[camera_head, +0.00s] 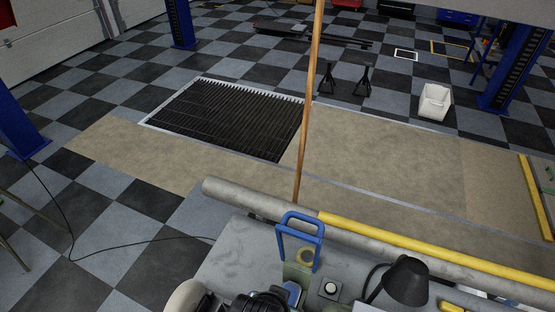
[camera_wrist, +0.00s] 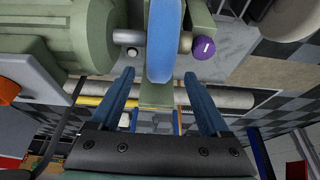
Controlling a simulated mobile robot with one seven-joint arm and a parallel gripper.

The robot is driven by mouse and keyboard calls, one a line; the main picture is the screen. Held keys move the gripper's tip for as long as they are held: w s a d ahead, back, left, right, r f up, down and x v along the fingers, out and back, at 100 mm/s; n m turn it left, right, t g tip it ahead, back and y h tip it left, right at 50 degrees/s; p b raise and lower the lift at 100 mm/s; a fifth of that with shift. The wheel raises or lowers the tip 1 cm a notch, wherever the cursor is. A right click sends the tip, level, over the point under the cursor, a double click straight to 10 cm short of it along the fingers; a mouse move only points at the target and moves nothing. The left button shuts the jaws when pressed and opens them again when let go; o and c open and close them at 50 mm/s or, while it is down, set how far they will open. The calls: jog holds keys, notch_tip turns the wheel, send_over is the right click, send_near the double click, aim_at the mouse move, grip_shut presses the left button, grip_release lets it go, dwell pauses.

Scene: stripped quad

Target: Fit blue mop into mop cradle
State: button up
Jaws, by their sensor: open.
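In the wrist view my gripper (camera_wrist: 159,74) is open, its two bluish fingers spread. A thick blue disc, which looks like the blue mop (camera_wrist: 163,38), shows edge-on between and beyond the fingertips. I cannot tell how near it is to them. It appears to sit on a spindle of a grey-green machine (camera_wrist: 80,35), with a purple round end (camera_wrist: 204,47) to its right.
The grey bench (camera_head: 232,258) carries a black lamp-like shade (camera_head: 405,281) and a round button box (camera_head: 330,288). A grey pipe (camera_head: 240,196) and a yellow bar (camera_head: 430,250) run along its far edge. A thin wooden pole (camera_head: 309,90) rises behind. Checkered floor lies beyond.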

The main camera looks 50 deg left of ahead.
jog(key=shift+v, duration=2.25)
